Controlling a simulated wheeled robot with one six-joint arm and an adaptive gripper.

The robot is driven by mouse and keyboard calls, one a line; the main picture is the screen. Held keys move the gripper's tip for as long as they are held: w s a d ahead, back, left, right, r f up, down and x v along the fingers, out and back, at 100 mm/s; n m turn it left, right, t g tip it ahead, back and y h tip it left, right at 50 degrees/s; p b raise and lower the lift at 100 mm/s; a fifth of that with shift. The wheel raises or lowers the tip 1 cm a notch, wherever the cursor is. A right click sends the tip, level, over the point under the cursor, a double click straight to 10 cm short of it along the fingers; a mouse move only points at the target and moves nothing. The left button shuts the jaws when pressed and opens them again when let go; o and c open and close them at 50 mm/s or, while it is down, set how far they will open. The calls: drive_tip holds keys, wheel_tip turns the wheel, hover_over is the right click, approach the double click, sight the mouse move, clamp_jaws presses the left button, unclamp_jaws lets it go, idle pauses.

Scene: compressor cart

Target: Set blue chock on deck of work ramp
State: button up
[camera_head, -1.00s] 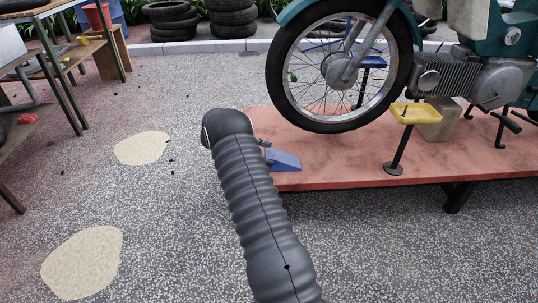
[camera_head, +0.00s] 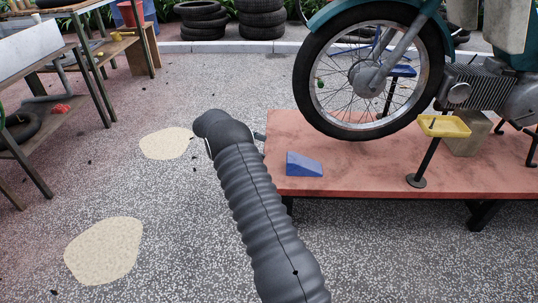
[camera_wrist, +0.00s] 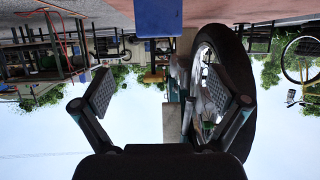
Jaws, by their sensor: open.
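The blue chock (camera_head: 304,164), a wedge, rests on the red deck of the work ramp (camera_head: 370,178), near its left end and front edge. In the wrist view, which is upside down, the blue chock (camera_wrist: 158,18) shows at the top middle, beyond the gap between my fingers. My gripper (camera_wrist: 160,95) is open with nothing between its fingers. In the head view my dark ribbed arm hides most of the gripper; a small part of it (camera_head: 260,136) shows at the deck's left edge, apart from the chock.
A teal motorcycle (camera_head: 372,75) stands on the ramp, its front wheel behind the chock. A yellow tray on a stand (camera_head: 444,126) is to the right. Shelves (camera_head: 75,70) stand at the left, tyres (camera_head: 262,18) at the back.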

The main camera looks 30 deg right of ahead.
drive_tip(key=w+r+n+t+h, duration=0.1)
drive_tip(key=w+r+n+t, duration=0.2)
drive_tip(key=r, duration=0.5)
drive_tip(key=w+r+t, duration=0.3)
drive_tip(key=r+t, duration=0.3)
drive_tip(key=r, duration=0.2)
drive_tip(key=w+r+n+t+h, duration=0.15)
drive_tip(key=w+r+t, duration=0.25)
drive_tip(key=r, duration=0.4)
drive_tip(key=s+a+r+n+t+y, duration=0.4)
drive_tip(key=a+r+n+t+y, duration=0.4)
drive_tip(key=a+r, duration=0.5)
drive_tip(key=s+a+f+n+g+y, duration=0.1)
drive_tip(key=s+a+n+y, duration=0.4)
drive_tip(key=s, duration=0.5)
drive_tip(key=s+a+f+n+g+y, duration=0.1)
drive_tip(key=s+a+n+y, duration=0.25)
drive_tip(key=s+a, duration=0.55)
drive_tip(key=s+d+f+n+g, duration=0.1)
drive_tip(key=s+f, duration=0.3)
drive_tip(key=s, duration=0.4)
drive_tip(key=s+d+f+n+g+h, duration=0.1)
drive_tip(key=s+f+g, duration=0.2)
drive_tip(key=s, duration=0.6)
drive_tip(key=s+d+f+n+g+h, duration=0.1)
drive_tip(key=s+d+f+g, duration=0.1)
drive_tip(key=s+f, duration=0.3)
drive_tip(key=s, duration=0.4)
drive_tip(key=shift+s+f, duration=0.25)
drive_tip(key=shift+f, duration=0.15)
